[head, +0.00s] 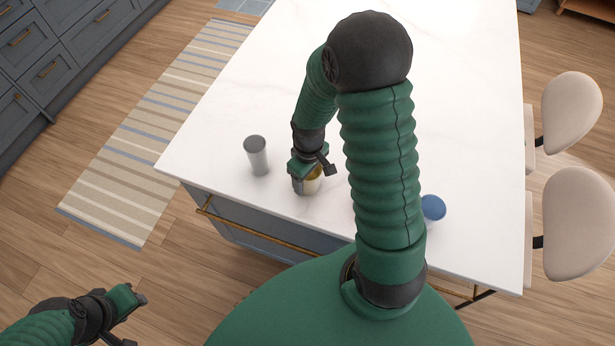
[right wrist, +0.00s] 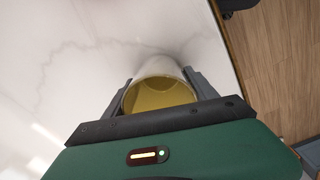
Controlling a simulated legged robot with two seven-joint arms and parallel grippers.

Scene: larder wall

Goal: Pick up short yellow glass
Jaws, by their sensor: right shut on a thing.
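The short yellow glass (head: 312,185) is on the white counter near its front edge, partly hidden by my right gripper (head: 308,176). In the right wrist view the glass (right wrist: 158,92) shows its yellow inside, with one finger of my right gripper (right wrist: 160,88) on each side of it. The right gripper is shut on the glass. I cannot tell whether the glass touches the counter. My left gripper (head: 136,318) is low at the left, over the floor and away from the counter; its fingers look apart with nothing between them.
A grey metallic cup (head: 257,155) stands just left of the yellow glass. A blue round-topped thing (head: 433,208) is right of my right arm. The white counter (head: 240,85) is clear towards the back. Two beige chairs (head: 575,225) stand along its right side.

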